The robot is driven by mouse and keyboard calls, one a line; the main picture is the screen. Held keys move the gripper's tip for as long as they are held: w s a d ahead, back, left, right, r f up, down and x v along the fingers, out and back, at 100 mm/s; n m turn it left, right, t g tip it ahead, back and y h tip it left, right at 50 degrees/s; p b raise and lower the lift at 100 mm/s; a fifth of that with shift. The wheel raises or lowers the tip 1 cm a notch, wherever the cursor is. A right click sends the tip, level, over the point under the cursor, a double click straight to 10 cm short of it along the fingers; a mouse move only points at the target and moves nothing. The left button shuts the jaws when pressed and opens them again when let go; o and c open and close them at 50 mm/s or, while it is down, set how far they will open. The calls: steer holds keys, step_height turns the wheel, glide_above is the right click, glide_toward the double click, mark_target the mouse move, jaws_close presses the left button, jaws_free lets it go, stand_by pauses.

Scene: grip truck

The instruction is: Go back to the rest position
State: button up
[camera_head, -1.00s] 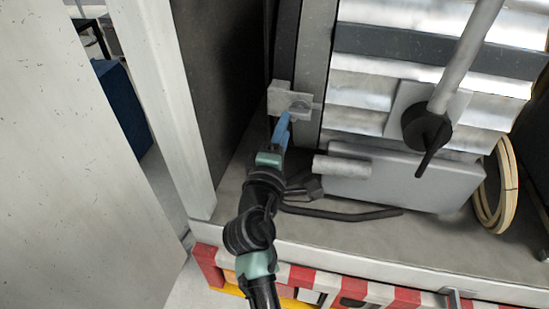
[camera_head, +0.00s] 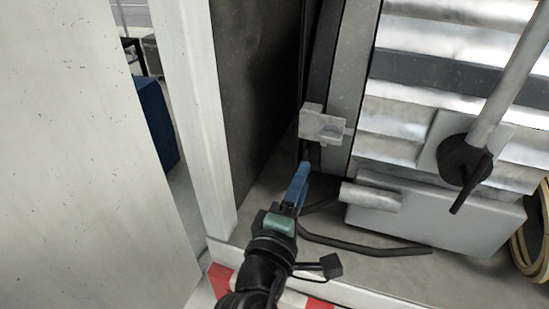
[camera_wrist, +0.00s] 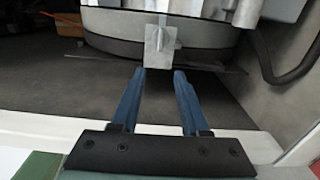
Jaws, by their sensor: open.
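My gripper (camera_head: 303,170) has blue fingers and is at the lower middle of the head view, below a grey metal bracket (camera_head: 322,124) on the upright frame. In the wrist view the two blue fingers of my gripper (camera_wrist: 158,75) are spread apart with nothing between them. The bracket (camera_wrist: 159,47) shows just beyond the fingertips in that view, apart from them. My dark arm comes up from the bottom edge of the head view.
A white post (camera_head: 192,110) and a large pale panel (camera_head: 75,150) stand on the left. On the right are a ribbed metal shutter (camera_head: 455,45), a black knob with a lever (camera_head: 464,163), a grey box (camera_head: 440,222) and a coiled hose (camera_head: 530,245). A black cable (camera_head: 365,248) lies on the truck floor.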

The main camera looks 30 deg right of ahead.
steer(key=w+a+r+m+t+y, duration=0.25)
steer(key=a+r+t, duration=0.2)
steer(key=r, duration=0.55)
steer(key=w+a+r+m+t+y, duration=0.1)
steer(key=a+r+m+t, duration=0.2)
steer(key=a+r, duration=0.45)
steer(key=s+a+r+m+t+y, duration=0.1)
steer(key=s+a+r+t+y, duration=0.3)
steer(key=r, duration=0.6)
steer(key=s+a+r+m+t+y, duration=0.1)
steer(key=s+a+r+t+y, duration=0.3)
steer(key=r, duration=0.7)
steer(key=s+a+y, duration=0.1)
steer(key=a+y, duration=0.1)
steer(key=a, duration=0.1)
steer(key=shift+s+a+m, duration=0.3)
steer(key=shift+s+m, duration=0.05)
steer(key=shift+s, duration=0.05)
